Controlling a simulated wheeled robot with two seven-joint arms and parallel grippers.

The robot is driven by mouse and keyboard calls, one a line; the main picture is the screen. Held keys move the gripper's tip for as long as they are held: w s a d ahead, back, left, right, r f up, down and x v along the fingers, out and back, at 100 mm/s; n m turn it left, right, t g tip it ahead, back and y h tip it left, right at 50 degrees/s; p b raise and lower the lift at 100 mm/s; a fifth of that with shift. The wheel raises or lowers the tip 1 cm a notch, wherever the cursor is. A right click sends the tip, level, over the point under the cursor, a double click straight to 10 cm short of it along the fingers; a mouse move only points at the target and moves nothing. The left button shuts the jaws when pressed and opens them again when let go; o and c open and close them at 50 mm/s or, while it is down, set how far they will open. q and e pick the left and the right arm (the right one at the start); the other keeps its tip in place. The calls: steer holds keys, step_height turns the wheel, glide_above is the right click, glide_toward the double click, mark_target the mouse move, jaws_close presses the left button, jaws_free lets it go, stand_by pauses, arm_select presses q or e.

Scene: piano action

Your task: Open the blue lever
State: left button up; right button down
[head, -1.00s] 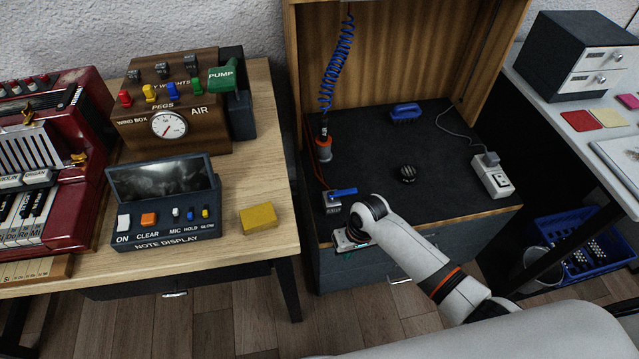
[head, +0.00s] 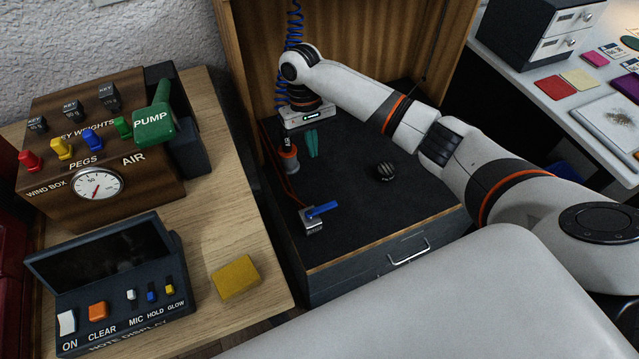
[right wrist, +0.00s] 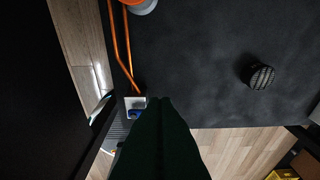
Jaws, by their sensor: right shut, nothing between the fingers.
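The blue lever (head: 322,209) sits on a small metal valve block (head: 313,226) near the front left corner of the dark bench mat. It points right in the head view. My right gripper (head: 313,153) is shut and empty, its teal fingers pointing down. It is farther back than the lever, beside the air-hose fitting, and apart from the lever. In the right wrist view the shut fingers (right wrist: 161,103) partly cover the valve block, and only a little of the blue shows. My left gripper is not in view.
The hose fitting (head: 289,160) with orange tubes (head: 293,193) stands behind the lever. A dark round knob (head: 386,172) lies to the right on the mat. The wooden table with the note display (head: 110,285) and yellow block (head: 236,278) is at left. The mat between is clear.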

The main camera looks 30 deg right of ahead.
mark_target(321, 209)
steer(key=shift+f, duration=0.1)
steer(key=b+x, duration=0.2)
steer(key=x, duration=0.8)
steer(key=s, duration=0.3)
steer(key=shift+s+a, duration=0.1)
steer(key=shift+s, duration=0.4)
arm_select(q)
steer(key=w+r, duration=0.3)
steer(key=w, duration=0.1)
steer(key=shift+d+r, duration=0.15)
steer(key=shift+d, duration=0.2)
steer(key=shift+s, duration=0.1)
arm_select(e)
steer(key=shift+w, duration=0.2)
